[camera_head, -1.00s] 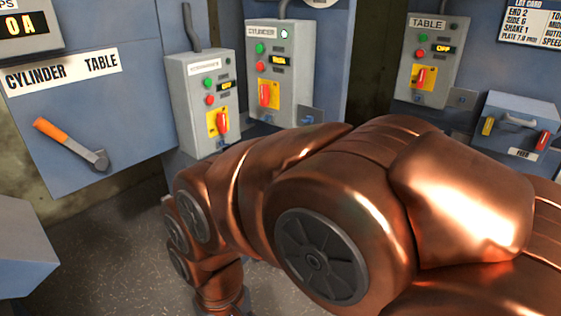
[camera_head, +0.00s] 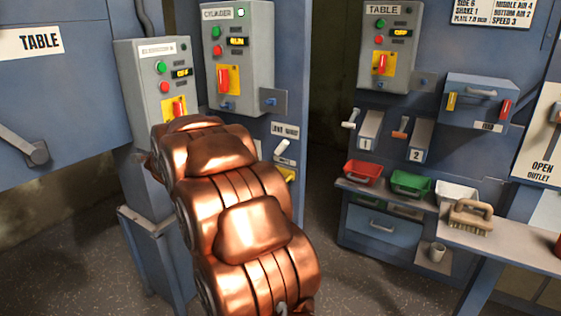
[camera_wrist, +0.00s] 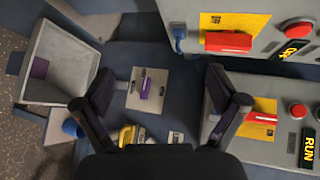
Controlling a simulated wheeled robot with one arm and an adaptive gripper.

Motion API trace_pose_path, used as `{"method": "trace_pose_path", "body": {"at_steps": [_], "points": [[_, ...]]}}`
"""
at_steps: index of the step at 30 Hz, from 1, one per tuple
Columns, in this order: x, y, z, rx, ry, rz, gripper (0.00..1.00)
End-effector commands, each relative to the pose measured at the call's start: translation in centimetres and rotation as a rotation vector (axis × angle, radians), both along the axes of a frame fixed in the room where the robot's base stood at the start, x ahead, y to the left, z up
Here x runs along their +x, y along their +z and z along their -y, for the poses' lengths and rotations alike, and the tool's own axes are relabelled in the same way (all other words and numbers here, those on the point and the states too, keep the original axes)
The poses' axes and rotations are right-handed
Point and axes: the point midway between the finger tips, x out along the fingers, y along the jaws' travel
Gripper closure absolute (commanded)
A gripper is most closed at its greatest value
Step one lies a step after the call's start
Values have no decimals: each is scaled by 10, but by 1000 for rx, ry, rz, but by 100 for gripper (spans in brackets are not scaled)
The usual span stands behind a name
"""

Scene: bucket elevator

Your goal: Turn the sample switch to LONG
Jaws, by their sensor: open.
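In the wrist view, my gripper (camera_wrist: 160,76) is open and empty, its dark fingers spread on either side of a pale square plate (camera_wrist: 136,98) with a small purple knob (camera_wrist: 146,87). The knob lies between the fingertips in the picture; no contact shows. I cannot tell for sure that this is the sample switch, and no LONG mark is readable on it. In the head view my copper arm hides the gripper and this plate. A small label and a white lever (camera_head: 283,148) show right of my arm there.
The elevator box (camera_head: 150,95), reading OFF, and the cylinder box (camera_head: 237,80), reading RUN, flank the wrist view's right side. A grey open bin (camera_wrist: 60,65) is at its left. The table box (camera_head: 390,75) and a shelf with red, green and white trays stand right.

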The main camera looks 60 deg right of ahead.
Motion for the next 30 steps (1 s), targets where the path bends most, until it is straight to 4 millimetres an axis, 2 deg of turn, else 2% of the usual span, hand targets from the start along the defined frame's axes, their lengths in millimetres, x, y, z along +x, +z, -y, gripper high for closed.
{"method": "trace_pose_path", "body": {"at_steps": [1,3,5,6,9,12,15,19,23,30], "points": [[-3,-15,36,16,-104,64,4],[-14,-25,83,39,-253,162,4],[-29,-32,122,50,-379,248,4],[-41,-38,146,53,-461,305,4],[-75,-55,196,54,-644,428,4],[-107,-66,230,39,-787,531,4],[-132,-78,251,24,-886,598,4],[-149,-83,263,12,-949,644,4],[-153,-82,273,8,-963,655,4],[-151,-83,304,9,-962,652,4]]}}
